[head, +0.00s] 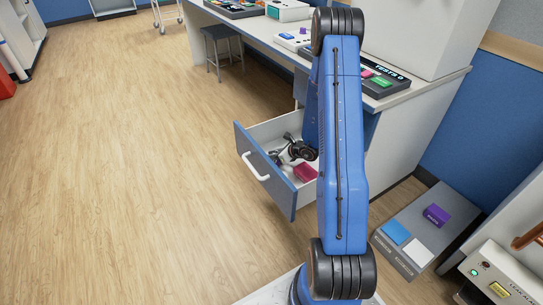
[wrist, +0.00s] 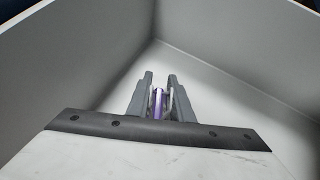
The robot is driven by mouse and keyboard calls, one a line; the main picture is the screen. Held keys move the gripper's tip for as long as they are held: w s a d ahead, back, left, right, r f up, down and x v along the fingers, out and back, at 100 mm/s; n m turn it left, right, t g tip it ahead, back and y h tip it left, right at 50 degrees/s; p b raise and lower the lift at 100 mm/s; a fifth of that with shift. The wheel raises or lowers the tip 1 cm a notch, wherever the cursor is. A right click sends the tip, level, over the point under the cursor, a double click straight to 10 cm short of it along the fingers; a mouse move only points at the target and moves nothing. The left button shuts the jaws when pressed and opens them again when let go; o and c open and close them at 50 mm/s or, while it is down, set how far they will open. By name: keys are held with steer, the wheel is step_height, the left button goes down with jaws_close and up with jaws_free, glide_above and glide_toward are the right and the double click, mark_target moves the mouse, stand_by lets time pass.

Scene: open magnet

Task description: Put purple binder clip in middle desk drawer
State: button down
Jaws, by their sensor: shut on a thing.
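The purple binder clip (wrist: 158,103) shows in the wrist view as a narrow purple and pale shape between the jaws. My gripper (wrist: 160,78) is shut on it, inside a white-walled drawer with the drawer floor beneath. In the head view the open desk drawer (head: 250,152) has a blue front and a white handle. My gripper (head: 283,152) reaches down into it there, and I cannot make out the clip in that view. Whether the clip touches the floor is unclear. My arm hides the rest of the desk front, so the drawer's level cannot be told.
A crimson object (head: 305,173) lies in the drawer. The white desk (head: 420,110) carries several devices. A grey box (head: 405,235) with purple, blue and white blocks stands on the floor at right. A stool (head: 222,45) is farther back. The wooden floor at left is clear.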

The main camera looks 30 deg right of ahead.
steer(key=shift+f, duration=0.15)
steer(key=c, duration=1.6)
jaws_free()
steer(key=shift+r, duration=0.3)
steer(key=v, duration=1.2)
steer(key=shift+f, duration=0.15)
